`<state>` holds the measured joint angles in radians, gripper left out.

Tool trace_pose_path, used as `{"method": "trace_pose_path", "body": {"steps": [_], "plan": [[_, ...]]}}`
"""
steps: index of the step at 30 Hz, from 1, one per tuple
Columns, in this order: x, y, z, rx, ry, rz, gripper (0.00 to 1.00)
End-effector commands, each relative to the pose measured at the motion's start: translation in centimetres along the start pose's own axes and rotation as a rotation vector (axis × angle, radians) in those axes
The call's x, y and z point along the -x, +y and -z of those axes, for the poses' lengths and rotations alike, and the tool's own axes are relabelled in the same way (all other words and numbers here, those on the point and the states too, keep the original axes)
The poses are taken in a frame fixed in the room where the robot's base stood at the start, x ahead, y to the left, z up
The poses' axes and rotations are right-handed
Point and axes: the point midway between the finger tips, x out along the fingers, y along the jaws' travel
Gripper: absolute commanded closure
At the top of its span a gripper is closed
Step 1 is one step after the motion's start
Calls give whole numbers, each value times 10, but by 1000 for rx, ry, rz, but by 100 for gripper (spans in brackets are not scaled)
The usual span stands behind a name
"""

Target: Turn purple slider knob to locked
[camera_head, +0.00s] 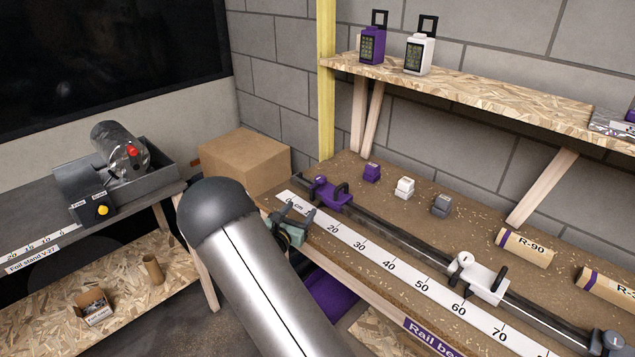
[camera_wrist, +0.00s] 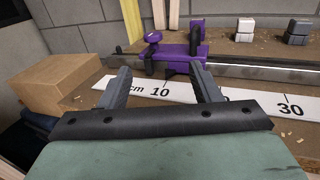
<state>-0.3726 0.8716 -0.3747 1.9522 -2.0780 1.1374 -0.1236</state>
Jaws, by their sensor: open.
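The purple slider (camera_head: 333,197) sits on the dark rail near the low end of the white scale. In the wrist view the purple slider (camera_wrist: 186,60) is just beyond my fingertips, close to the 10 mark. Its purple knob (camera_wrist: 153,38) sticks up at its left end, and the knob also shows in the head view (camera_head: 319,181). I cannot read any lock marking on it. My gripper (camera_head: 293,213) is in front of the slider, over the scale's near end. In the wrist view my gripper (camera_wrist: 161,72) is open and empty, its fingers apart from the knob.
A white slider (camera_head: 478,277) sits farther right on the same rail (camera_head: 405,238). Purple, white and grey blocks (camera_head: 405,187) stand behind the rail. A cardboard box (camera_head: 245,163) is left of the bench. An upper shelf (camera_head: 480,94) overhangs the back.

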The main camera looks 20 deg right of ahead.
Motion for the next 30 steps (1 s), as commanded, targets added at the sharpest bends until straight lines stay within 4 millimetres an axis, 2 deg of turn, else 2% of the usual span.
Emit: {"method": "trace_pose_path", "body": {"steps": [3,8,24,30], "plan": [[-4,9,5,33,-11,-39,43],[-23,10,4,34,-12,-39,43],[-138,13,3,31,-10,-36,43],[-164,15,4,31,-9,-38,43]]}}
